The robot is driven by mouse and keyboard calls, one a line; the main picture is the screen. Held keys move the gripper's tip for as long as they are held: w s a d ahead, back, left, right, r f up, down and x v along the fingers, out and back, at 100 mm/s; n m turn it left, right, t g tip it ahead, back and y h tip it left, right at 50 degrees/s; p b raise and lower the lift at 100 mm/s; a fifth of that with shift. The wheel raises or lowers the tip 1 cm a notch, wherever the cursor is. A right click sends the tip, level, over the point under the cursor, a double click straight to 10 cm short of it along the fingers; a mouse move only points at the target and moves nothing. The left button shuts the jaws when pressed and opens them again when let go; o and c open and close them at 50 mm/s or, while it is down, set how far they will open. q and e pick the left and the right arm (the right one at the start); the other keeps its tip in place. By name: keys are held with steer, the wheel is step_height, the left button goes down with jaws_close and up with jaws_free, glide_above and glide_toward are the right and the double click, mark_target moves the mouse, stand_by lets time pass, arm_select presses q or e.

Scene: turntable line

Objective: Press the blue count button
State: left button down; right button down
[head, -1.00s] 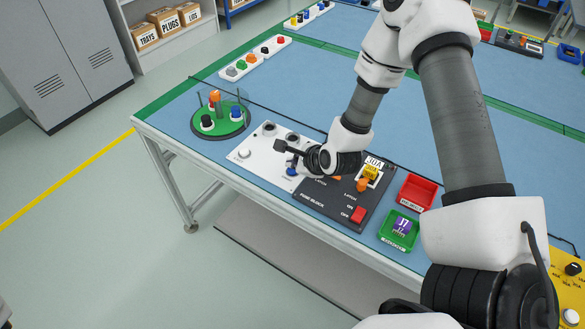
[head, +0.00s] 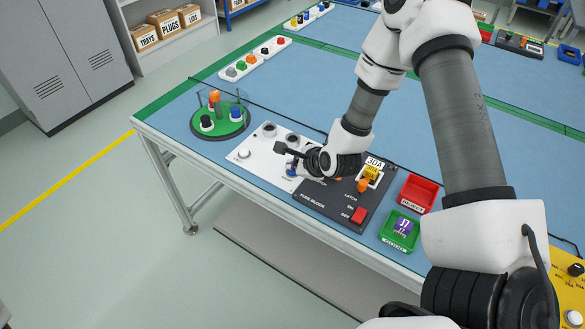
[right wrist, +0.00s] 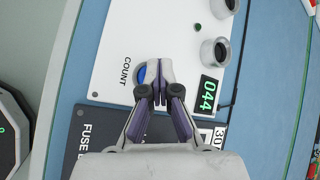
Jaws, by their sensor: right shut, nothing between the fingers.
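The blue count button (head: 291,172) is on the white panel (head: 262,158), partly hidden by my right gripper (head: 285,152) in the head view. In the right wrist view the blue button (right wrist: 141,73) shows as a sliver beside the word COUNT. My right gripper (right wrist: 160,72) is shut and empty. Its fingertips overlap the button's right part in that view. I cannot tell whether they touch it or whether it is pushed in. The panel's display (right wrist: 208,93) reads 044 in green. My left gripper is not in view.
A dark fuse block panel (head: 325,203) adjoins the white panel. A green turntable (head: 222,131) with coloured pegs stands to the left. A red tray (head: 418,192) and a green tray (head: 385,236) lie to the right. The blue tabletop behind is mostly clear.

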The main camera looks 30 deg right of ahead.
steer(key=shift+r+p, duration=0.45)
steer(key=shift+r, duration=0.4)
step_height(320, 180, up, 5)
steer(key=p, duration=0.3)
steer(key=shift+p, duration=0.3)
stand_by(0.4)
